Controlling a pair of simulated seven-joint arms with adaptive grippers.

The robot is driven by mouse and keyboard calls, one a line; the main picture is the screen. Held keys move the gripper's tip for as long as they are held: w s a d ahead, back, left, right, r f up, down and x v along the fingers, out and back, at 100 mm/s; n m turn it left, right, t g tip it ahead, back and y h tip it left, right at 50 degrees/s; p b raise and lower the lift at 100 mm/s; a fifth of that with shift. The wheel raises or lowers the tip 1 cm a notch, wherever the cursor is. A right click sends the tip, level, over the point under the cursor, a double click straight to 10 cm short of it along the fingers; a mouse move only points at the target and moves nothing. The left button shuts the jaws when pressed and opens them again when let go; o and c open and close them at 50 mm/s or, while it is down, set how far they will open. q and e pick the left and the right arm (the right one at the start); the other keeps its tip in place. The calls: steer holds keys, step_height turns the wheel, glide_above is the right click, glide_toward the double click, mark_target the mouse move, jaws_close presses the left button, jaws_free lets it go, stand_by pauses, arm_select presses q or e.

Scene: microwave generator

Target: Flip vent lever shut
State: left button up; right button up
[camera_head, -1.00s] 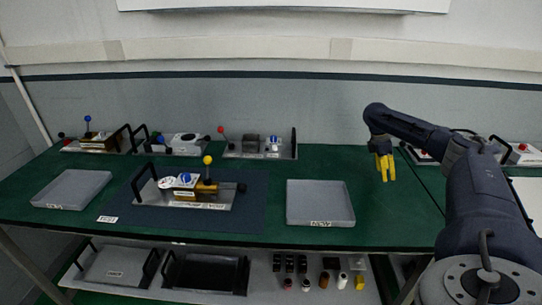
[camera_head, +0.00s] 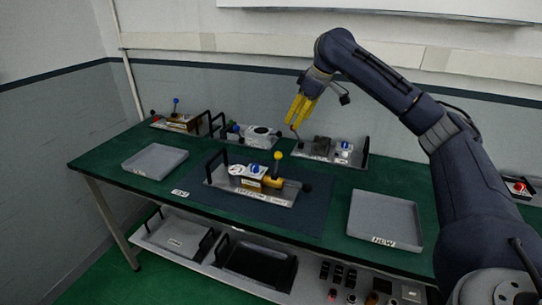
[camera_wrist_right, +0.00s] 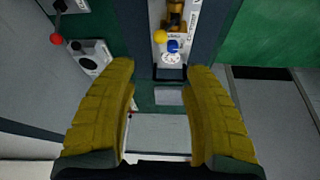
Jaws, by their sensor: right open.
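The microwave generator unit (camera_head: 250,184) sits on the dark mat in the middle of the green table. It has a brass-coloured body, a blue knob, a white dial and a lever with a yellow ball (camera_head: 278,156) standing up. In the right wrist view the yellow ball (camera_wrist_right: 160,36) shows beyond the fingertips, with the blue knob (camera_wrist_right: 173,46) beside it. My right gripper (camera_head: 294,122) has yellow fingers, is open and empty, and hangs above and behind the unit, apart from it. It also shows in the right wrist view (camera_wrist_right: 161,70). My left gripper is not in view.
Similar units stand along the back: one with a blue-ball lever (camera_head: 178,122), one with a white dial (camera_head: 254,136), one at right (camera_head: 330,150). Grey trays lie left (camera_head: 155,161) and right (camera_head: 385,219) of the mat. A lower shelf holds more trays and small parts.

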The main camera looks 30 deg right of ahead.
mark_target(279, 152)
steer(key=x, duration=1.7)
steer(key=shift+f, duration=0.1)
steer(key=shift+c, duration=0.2)
jaws_close()
